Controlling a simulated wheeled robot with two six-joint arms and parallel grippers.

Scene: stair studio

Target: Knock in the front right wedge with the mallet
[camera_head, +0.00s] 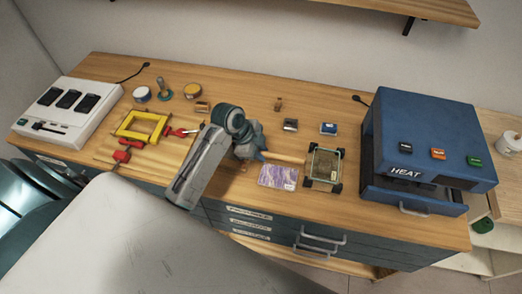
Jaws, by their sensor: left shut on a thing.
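My left gripper (257,152) is over the middle of the bench, shut on a light wooden handle (285,158), which looks like the mallet's. The handle points right, toward a small square frame (326,151); I cannot make out the mallet's head clearly. The frame has a dull olive-grey middle and dark pieces at its corners. The dark piece at its front right corner (337,188) looks like the front right wedge; how far in it sits is too small to tell. My right gripper is out of view.
A purple patterned card (278,175) lies left of the frame. A blue heat machine (425,140) stands close on the right. A yellow frame (125,124), red tools (122,156) and a white device (68,112) are on the left. Small pots and blocks line the back.

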